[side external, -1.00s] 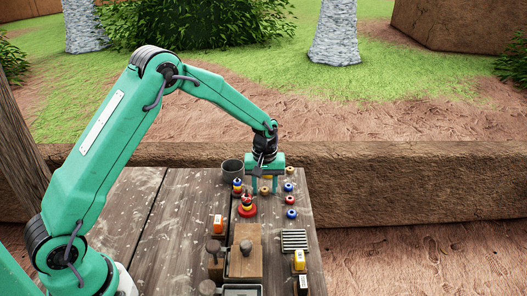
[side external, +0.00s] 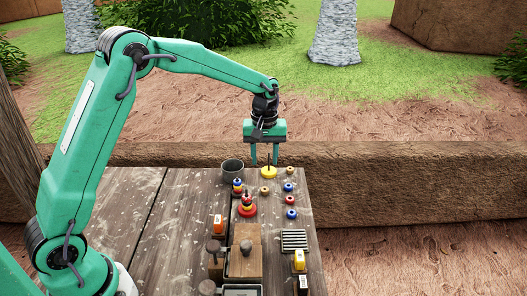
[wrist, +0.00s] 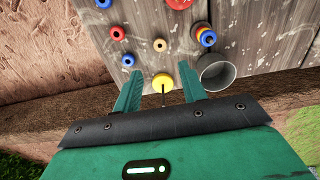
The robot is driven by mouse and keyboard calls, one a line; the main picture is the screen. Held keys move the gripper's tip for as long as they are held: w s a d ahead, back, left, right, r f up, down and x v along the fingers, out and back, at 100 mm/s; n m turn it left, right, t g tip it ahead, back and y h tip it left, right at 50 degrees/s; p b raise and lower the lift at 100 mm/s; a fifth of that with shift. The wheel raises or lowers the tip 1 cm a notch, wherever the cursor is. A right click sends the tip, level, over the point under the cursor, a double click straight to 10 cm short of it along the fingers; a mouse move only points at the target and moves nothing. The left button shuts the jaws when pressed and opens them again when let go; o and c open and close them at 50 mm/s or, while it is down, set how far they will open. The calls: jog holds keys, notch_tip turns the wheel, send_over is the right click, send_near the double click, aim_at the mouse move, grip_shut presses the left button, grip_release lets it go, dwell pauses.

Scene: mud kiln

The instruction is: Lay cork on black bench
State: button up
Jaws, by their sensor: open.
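My gripper (side external: 264,163) is open and empty, pointing down above the far edge of the table. In the wrist view its fingers (wrist: 160,74) are spread on either side of a yellow disc with an upright peg (wrist: 162,82), which lies below them. I cannot clearly pick out the cork. Brown, cork-like knobbed pieces stand near the front, one by a wooden block (side external: 213,246) and one on that block (side external: 246,246). I cannot tell which thing is the black bench; a dark slatted piece (side external: 294,240) lies at the right.
A grey cup (side external: 232,167) stands at the back. Stacked coloured rings (side external: 247,207), a tan ring (side external: 265,190) and loose blue (side external: 291,214) and red (side external: 289,199) rings are nearby. Orange (side external: 218,223) and yellow (side external: 299,260) blocks stand nearer the front. The table's left side is clear.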

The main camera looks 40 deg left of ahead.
jog(key=shift+r, duration=0.75)
jog(key=s+r+m+t, duration=0.3)
jog(key=s+r+m, duration=0.1)
jog(key=s+r, duration=0.85)
jog(key=s+m+t, duration=0.2)
jog(key=s+m, duration=0.3)
jog(key=s, duration=1.1)
jog(key=shift+s+f+t, duration=0.15)
jog(key=shift+s+t, duration=0.15)
jog(key=shift+s, duration=0.05)
